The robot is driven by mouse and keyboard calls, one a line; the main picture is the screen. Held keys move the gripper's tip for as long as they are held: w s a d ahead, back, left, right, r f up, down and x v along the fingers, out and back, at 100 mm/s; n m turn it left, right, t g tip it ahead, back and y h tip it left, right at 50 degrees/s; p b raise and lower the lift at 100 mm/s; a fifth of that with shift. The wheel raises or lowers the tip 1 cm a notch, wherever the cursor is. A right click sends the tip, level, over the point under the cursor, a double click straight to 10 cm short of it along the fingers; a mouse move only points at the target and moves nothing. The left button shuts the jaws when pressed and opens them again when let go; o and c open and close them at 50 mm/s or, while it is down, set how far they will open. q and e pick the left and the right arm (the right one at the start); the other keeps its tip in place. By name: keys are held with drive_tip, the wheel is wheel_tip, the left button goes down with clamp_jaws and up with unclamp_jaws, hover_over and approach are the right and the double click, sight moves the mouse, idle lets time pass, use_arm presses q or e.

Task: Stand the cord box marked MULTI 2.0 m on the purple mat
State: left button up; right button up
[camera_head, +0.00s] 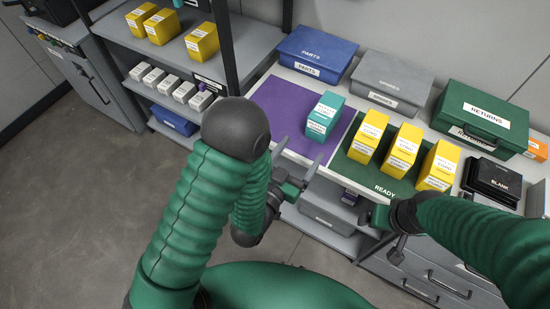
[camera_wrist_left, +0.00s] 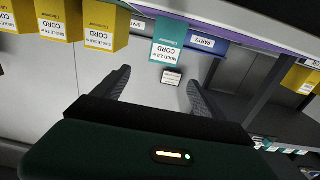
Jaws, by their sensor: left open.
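The teal cord box (camera_head: 325,118) stands upright on the purple mat (camera_head: 268,105), near the mat's right side. In the left wrist view the picture is upside down, and the box (camera_wrist_left: 170,38) reads MULTI 2.0 m. My left gripper (camera_head: 297,160) is open and empty at the front edge of the table, apart from the box. Its two spread fingers (camera_wrist_left: 157,80) also show in the left wrist view, with nothing between them. My right gripper (camera_head: 385,222) is low in front of the table's right part; its jaws are too unclear to read.
Several yellow cord boxes (camera_head: 403,147) stand on the green READY mat (camera_head: 385,188) to the right. Blue PARTS (camera_head: 318,52), grey SPARES (camera_head: 391,80) and green RETURNS (camera_head: 483,115) boxes line the back. A shelf rack (camera_head: 178,58) with more cord boxes stands left. The purple mat's left part is clear.

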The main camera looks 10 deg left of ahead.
use_arm(q)
drive_tip(key=w+a+f+n+g+y, duration=0.1)
drive_tip(key=a+f+n+g+y, duration=0.1)
drive_tip(key=a+f+g+y, duration=0.35)
drive_tip(key=s+a+r+n+g, duration=0.1)
drive_tip(key=s+a+g, duration=0.8)
drive_tip(key=s, duration=0.5)
drive_tip(key=shift+s+a+r+n, duration=0.2)
drive_tip(key=shift+a+r+n, duration=0.2)
drive_tip(key=shift+a, duration=0.3)
drive_tip(key=p+v, duration=0.2)
drive_tip(key=shift+w+r+p, duration=0.15)
drive_tip(key=shift+r+p, duration=0.15)
